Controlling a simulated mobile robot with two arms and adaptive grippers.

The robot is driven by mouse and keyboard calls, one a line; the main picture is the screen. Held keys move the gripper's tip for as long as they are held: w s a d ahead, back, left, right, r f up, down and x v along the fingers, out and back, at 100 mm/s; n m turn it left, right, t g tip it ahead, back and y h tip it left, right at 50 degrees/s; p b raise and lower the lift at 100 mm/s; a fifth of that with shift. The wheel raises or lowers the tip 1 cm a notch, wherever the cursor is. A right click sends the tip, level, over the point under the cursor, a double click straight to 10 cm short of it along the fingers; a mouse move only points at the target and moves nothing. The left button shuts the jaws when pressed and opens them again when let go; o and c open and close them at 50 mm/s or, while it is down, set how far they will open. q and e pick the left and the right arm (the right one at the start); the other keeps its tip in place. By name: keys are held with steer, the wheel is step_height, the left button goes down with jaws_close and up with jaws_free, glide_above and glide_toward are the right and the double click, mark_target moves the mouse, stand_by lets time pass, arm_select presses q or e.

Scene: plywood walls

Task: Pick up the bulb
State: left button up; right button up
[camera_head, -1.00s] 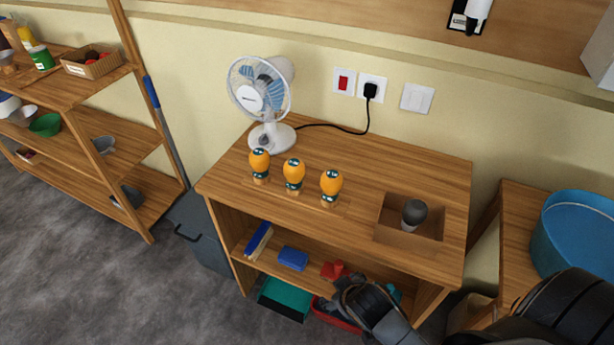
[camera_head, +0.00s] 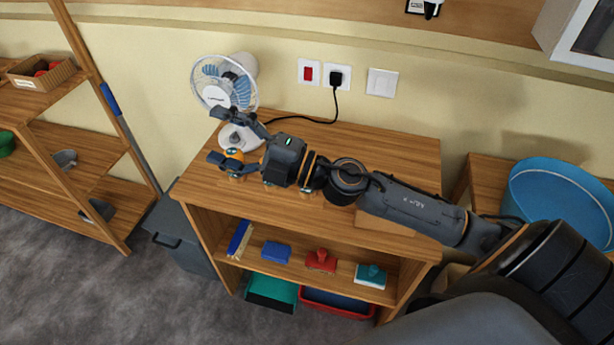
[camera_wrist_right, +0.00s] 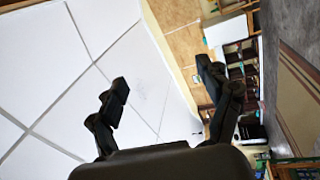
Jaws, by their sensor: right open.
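An orange bulb (camera_head: 233,156) stands upright on the wooden desk (camera_head: 400,150), in front of the fan, and is partly covered by a finger of my right gripper. My right gripper (camera_head: 217,137) is open and reaches over the desk from the right. In the wrist view my right gripper (camera_wrist_right: 162,78) has its fingers spread with nothing between them, only ceiling and walls beyond. The other orange bulbs and the grey bulb in the desk's recess (camera_head: 385,226) are hidden behind my arm. My left gripper is not in view.
A white fan (camera_head: 225,92) stands at the desk's back left, its cord running to a wall socket (camera_head: 336,76). The shelf below holds several brushes and blocks, including a red one (camera_head: 320,260). A blue tub (camera_head: 560,205) stands at the right.

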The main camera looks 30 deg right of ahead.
steer(key=s+d+f+n+g+h, duration=0.3)
steer(key=d+f+n+g+h, duration=0.15)
steer(key=f+n+g, duration=0.5)
steer(key=d+g+h, duration=0.1)
steer(key=d+h, duration=0.6)
steer(key=d, duration=1)
steer(key=shift+n, duration=0.45)
steer(key=p+x, duration=0.2)
steer(key=x, duration=0.6)
steer(key=shift+a+f, duration=0.2)
steer(key=shift+s+p+x, duration=0.1)
steer(key=shift+p+x, duration=0.45)
steer(key=shift+x, duration=0.85)
steer(key=shift+s+p+x, duration=0.15)
steer(key=shift+p+x, duration=0.4)
steer(key=shift+x, duration=0.85)
steer(key=shift+d+f, duration=0.1)
steer(key=c, duration=1.3)
